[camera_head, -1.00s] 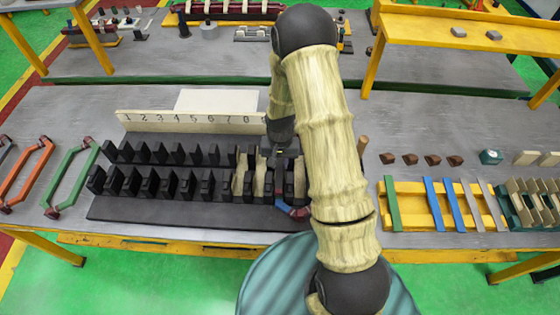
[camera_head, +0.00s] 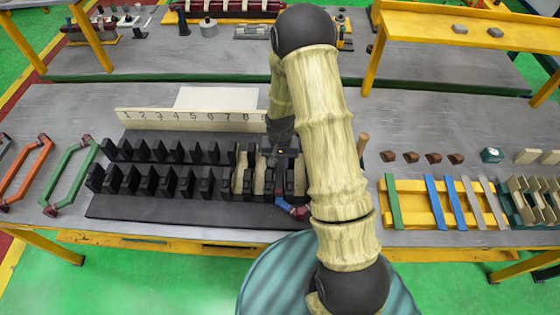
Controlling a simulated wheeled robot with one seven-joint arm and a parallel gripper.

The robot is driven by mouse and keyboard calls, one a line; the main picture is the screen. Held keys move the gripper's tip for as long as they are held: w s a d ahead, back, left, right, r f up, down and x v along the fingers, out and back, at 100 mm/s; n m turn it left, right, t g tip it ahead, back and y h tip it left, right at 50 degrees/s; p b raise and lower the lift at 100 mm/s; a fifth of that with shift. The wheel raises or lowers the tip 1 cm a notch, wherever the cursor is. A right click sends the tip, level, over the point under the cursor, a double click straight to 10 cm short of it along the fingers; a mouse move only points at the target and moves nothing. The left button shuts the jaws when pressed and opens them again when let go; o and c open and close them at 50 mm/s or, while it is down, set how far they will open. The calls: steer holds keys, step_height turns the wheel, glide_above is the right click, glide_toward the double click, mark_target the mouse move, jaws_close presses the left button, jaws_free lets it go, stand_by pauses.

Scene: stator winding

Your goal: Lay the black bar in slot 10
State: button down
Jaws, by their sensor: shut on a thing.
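The black slotted block (camera_head: 140,205) lies on the bench with two rows of black teeth. A pale number board (camera_head: 190,120) behind it shows 1 to 8; my arm covers the higher numbers, so the label of slot 10 is hidden. My gripper (camera_head: 284,153) is low over the right part of the block, between the tooth rows. It is shut on the black bar, which I can hardly tell from the dark teeth and fingers. Pale liners (camera_head: 248,182) stand in some slots near it. A blue and dark red coil end (camera_head: 290,208) sticks out in front.
Green (camera_head: 72,170) and orange (camera_head: 30,170) coil frames lie left of the block. To the right are a yellow rack (camera_head: 410,205) with coloured strips, several brown wedges (camera_head: 432,159) and a green holder (camera_head: 520,205). My arm hides the block's right end.

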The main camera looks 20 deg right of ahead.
steer(key=shift+f+b, duration=0.4)
steer(key=shift+f, duration=0.05)
stand_by(0.5)
steer(key=c, duration=1.2)
jaws_free()
steer(key=shift+o, duration=0.2)
steer(key=shift+r+p, duration=0.65)
steer(key=shift+r, duration=0.3)
steer(key=shift+r+p, duration=2.6)
steer(key=shift+r, duration=1.1)
step_height(320, 180, up, 17)
steer(key=b, duration=0.4)
glide_above(280, 164)
steer(key=shift+r, duration=0.15)
